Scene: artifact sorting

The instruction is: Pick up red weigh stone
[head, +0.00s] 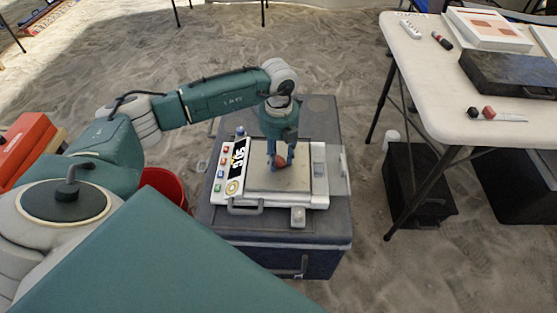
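The red weigh stone (281,163) is small and sits on the plate of a white weighing scale (262,181). My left gripper (281,161) points straight down over the plate, with its two blue fingers on either side of the stone. The fingers partly cover the stone, and I cannot tell whether they touch it or leave a small gap. The stone appears to be at plate level. My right gripper is not in view.
The scale, with a display and coloured buttons at its left, stands on a dark grey box (318,114). A red bucket (165,184) is left of it. A white table (440,92) at the right holds a black case (511,76) and smaller items. Open sand lies between.

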